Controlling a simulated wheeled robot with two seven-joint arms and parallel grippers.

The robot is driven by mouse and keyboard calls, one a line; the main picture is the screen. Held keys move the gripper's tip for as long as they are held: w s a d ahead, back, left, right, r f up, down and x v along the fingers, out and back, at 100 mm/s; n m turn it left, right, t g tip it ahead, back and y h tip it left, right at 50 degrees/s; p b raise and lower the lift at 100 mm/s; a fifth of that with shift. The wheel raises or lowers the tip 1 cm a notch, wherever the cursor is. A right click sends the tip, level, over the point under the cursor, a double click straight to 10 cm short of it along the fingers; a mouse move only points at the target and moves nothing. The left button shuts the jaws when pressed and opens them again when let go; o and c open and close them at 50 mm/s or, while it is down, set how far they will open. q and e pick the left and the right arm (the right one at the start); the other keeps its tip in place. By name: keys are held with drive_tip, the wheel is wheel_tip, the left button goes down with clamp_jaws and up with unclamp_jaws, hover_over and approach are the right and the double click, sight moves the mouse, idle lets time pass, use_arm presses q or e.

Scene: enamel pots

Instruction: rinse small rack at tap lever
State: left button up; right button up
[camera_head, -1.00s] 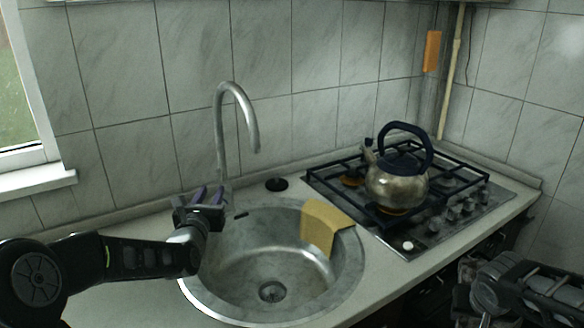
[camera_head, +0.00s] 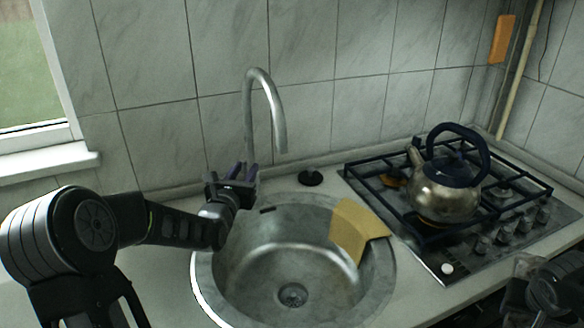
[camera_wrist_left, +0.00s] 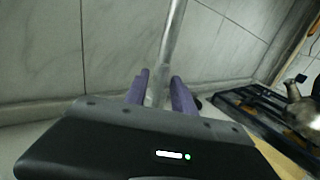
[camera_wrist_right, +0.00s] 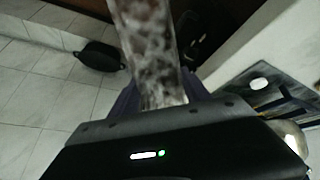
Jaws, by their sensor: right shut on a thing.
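The curved metal tap (camera_head: 268,90) rises behind the round steel sink (camera_head: 378,285). My left gripper (camera_head: 240,170) is at the tap's base, with its purple fingers pointing up and back. In the left wrist view its fingers (camera_wrist_left: 158,88) are apart, with the tap's pipe (camera_wrist_left: 170,40) showing in the gap. I cannot make out the lever, or whether the fingers touch the tap. My right gripper (camera_wrist_right: 160,100) is shut on a grey, mottled long piece, seemingly the small rack (camera_wrist_right: 148,45).
A yellow cloth (camera_head: 355,228) hangs over the sink's right rim. A black plug (camera_head: 311,178) lies behind the sink. A metal kettle (camera_head: 445,190) stands on the gas hob (camera_head: 480,245) at the right. A dark object (camera_wrist_right: 100,56) lies on the tiled floor.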

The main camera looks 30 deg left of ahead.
use_arm(q)
clamp_jaws()
idle(1.2)
